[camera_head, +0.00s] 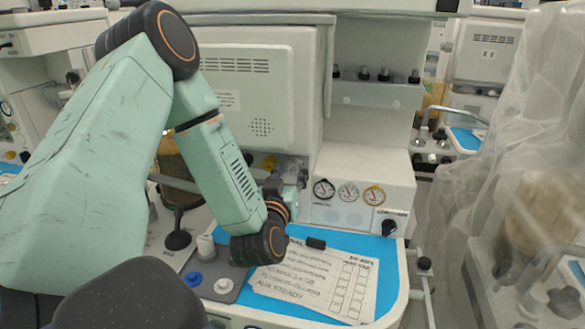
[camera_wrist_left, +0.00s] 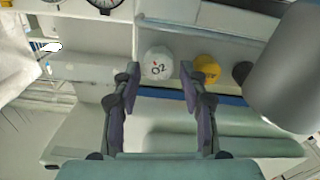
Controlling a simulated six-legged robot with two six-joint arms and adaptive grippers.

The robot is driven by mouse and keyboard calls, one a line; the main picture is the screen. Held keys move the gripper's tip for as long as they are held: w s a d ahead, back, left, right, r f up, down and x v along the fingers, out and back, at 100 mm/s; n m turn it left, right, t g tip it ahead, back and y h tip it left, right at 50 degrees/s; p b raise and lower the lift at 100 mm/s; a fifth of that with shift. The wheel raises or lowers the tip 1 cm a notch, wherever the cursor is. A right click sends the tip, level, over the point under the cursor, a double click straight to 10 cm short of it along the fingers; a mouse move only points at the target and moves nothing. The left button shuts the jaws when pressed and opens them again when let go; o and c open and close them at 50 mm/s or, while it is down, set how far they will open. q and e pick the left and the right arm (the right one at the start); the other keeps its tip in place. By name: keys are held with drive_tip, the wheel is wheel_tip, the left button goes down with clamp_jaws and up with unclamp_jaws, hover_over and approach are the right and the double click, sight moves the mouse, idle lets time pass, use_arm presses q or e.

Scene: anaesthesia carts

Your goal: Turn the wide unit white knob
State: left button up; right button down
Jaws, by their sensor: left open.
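The white knob (camera_wrist_left: 157,62), marked O2, shows in the left wrist view on the pale front of the wide unit. My left gripper (camera_wrist_left: 160,82) is open, with a fingertip on either side of the lower part of the knob in that picture. I cannot tell whether the fingers touch it or how far they are from it. In the head view my left gripper (camera_head: 296,178) is at the unit's front, left of the gauges. The white knob cannot be made out there, behind the gripper and arm. My right gripper is not in view.
A yellow knob (camera_wrist_left: 206,68) and a black knob (camera_wrist_left: 242,73) sit right of the white one. A gauge panel (camera_head: 330,215) stands right of the gripper. A clipboard sheet (camera_head: 312,280) lies on the blue worktop below. Plastic sheeting (camera_head: 500,150) hangs at right.

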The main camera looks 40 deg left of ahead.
use_arm(q)
drive_tip(key=x, duration=0.2)
drive_tip(key=shift+w+a+f, duration=0.15)
drive_tip(key=shift+w+f, duration=0.1)
drive_tip(key=shift+f, duration=0.05)
drive_tip(key=shift+w, duration=0.2)
drive_tip(key=shift+r, duration=0.2)
drive_tip(key=shift+s+d+r, duration=0.15)
drive_tip(key=shift+s+d, duration=0.1)
drive_tip(key=shift+s, duration=0.05)
drive_tip(key=shift+w+a+f, duration=0.15)
drive_tip(key=shift+a+f, duration=0.05)
drive_tip(key=shift+a, duration=0.05)
drive_tip(key=shift+c, duration=1.4)
drive_tip(key=shift+w+d, duration=0.1)
drive_tip(key=shift+d, duration=0.05)
drive_tip(key=c, duration=0.4)
drive_tip(key=shift+c, duration=1)
